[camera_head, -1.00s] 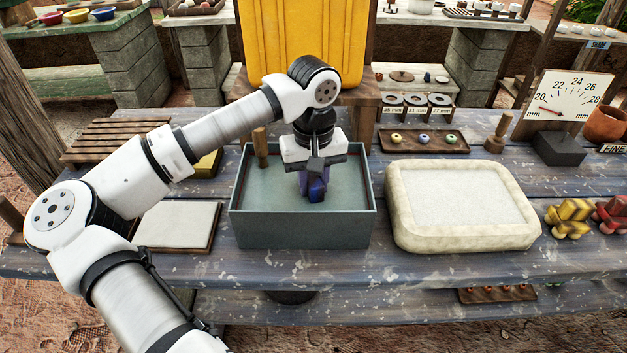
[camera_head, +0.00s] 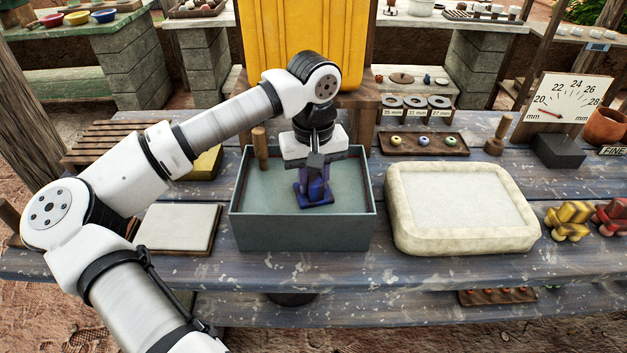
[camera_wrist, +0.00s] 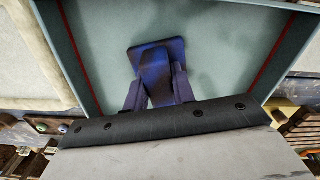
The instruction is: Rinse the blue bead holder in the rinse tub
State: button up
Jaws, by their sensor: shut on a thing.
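The blue bead holder (camera_head: 316,195) is dark blue with a flat squared end, and it is held inside the rinse tub. It also shows in the wrist view (camera_wrist: 156,66). My gripper (camera_head: 313,172) points down into the tub and is shut on the holder. The rinse tub (camera_head: 303,230) is a grey-green open box on the bench, with a red line along its inner wall and pale water inside. I cannot tell how deep the holder sits in the water.
A cream padded tray (camera_head: 520,237) stands just right of the tub. A wooden handle (camera_head: 260,148) rises at the tub's back left. A yellow container (camera_head: 305,40) stands behind. Yellow (camera_head: 568,218) and red (camera_head: 612,215) holders lie at the far right. A pale board (camera_head: 178,226) lies left.

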jog(key=shift+r+p, duration=2.75)
jog(key=shift+r, duration=2.45)
